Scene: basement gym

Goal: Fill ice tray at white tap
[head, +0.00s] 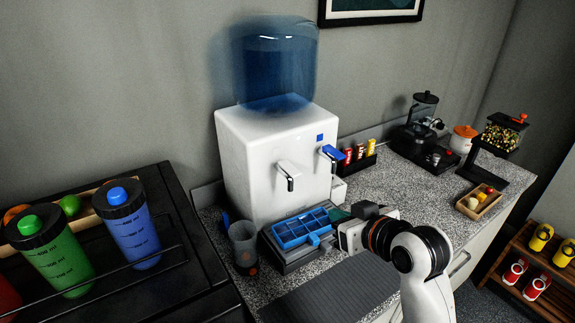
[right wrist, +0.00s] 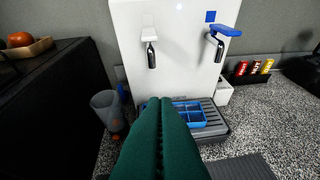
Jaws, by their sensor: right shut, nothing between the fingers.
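The white dispenser (head: 250,165) stands against the wall with a white tap (head: 288,172) on the left and a blue tap (head: 331,154) on the right. The blue ice tray (head: 302,227) lies flat on the grey drip tray (head: 291,262) below the taps. I cannot tell whether water is in it. My right gripper (head: 337,214) is at the tray's right end, its green fingers shut and empty. In the right wrist view the fingers (right wrist: 166,101) hide part of the ice tray (right wrist: 190,116); the white tap (right wrist: 150,50) is above. My left gripper is out of view.
A clear grey cup (head: 243,245) stands just left of the drip tray. A dark rack with small bottles (head: 358,160) is right of the dispenser. Shaker bottles (head: 130,225) stand on the dark unit at left. A ribbed grey mat (head: 335,290) lies in front.

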